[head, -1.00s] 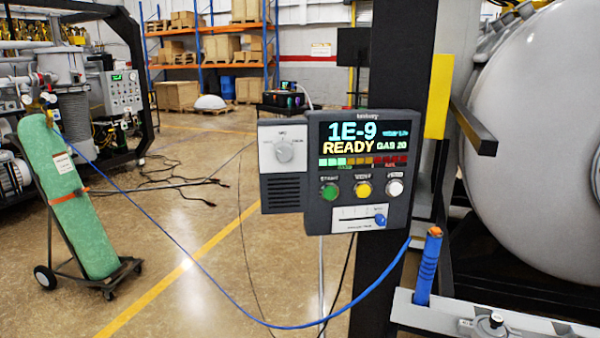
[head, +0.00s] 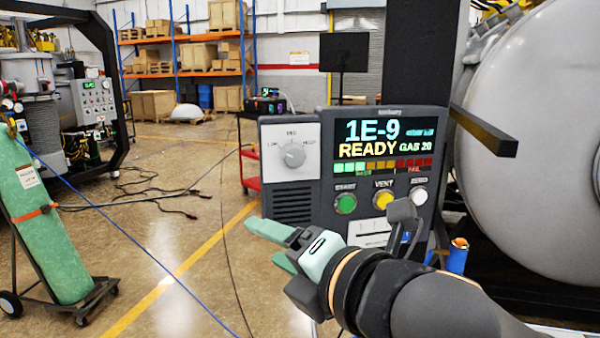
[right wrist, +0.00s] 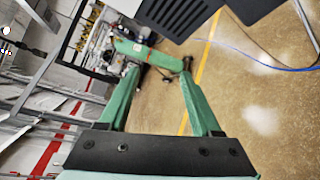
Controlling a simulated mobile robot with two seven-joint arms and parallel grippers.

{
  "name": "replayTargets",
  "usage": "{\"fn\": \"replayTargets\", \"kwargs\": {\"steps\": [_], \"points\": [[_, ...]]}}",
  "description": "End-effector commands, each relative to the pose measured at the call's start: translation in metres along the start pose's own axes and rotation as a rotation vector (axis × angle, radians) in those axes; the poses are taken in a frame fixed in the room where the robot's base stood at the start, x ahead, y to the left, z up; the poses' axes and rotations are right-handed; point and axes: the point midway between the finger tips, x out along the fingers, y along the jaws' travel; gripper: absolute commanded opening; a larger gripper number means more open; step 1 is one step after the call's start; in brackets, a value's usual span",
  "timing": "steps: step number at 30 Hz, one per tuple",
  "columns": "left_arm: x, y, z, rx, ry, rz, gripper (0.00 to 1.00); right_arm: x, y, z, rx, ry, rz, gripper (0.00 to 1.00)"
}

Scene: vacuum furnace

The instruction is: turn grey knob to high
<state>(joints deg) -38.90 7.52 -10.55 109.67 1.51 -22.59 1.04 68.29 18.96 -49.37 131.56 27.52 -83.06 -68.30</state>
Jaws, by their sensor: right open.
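The grey knob (head: 293,156) sits on the white plate at the upper left of the dark control panel (head: 311,190). Its pointer appears near the middle, between a label on the left and one on the right; the small text is hard to read. My right gripper (head: 262,246) has green fingers and is in front of the panel, below and left of the knob, not touching it. Its fingers are apart and empty, also in the right wrist view (right wrist: 160,95). The arm hides the panel's lower part. My left gripper is not in view.
The panel screen (head: 388,138) reads 1E-9, READY. Green (head: 345,204), yellow (head: 384,200) and white (head: 418,195) buttons sit below it. A large grey vessel (head: 540,150) stands at right. A green cylinder (head: 50,220) on a cart stands at left.

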Motion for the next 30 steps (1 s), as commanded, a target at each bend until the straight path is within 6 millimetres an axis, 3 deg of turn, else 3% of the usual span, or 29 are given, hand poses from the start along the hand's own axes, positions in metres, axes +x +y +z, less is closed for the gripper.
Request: {"fn": "replayTargets", "kwargs": {"steps": [3,9,18,23,30], "points": [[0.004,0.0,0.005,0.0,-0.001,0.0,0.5,-0.025,0.021,0.004,-0.291,-0.07,-0.014,0.65],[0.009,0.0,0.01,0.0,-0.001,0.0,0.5,-0.067,0.042,0.016,-0.732,-0.217,-0.096,0.65],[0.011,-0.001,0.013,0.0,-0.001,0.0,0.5,-0.108,0.054,0.034,-1.081,-0.379,-0.221,0.65],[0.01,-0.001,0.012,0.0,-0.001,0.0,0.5,-0.105,0.056,0.039,-1.113,-0.394,-0.241,0.65],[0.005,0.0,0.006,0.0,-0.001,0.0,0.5,-0.067,0.056,0.058,-1.108,-0.392,-0.243,0.65]]}}
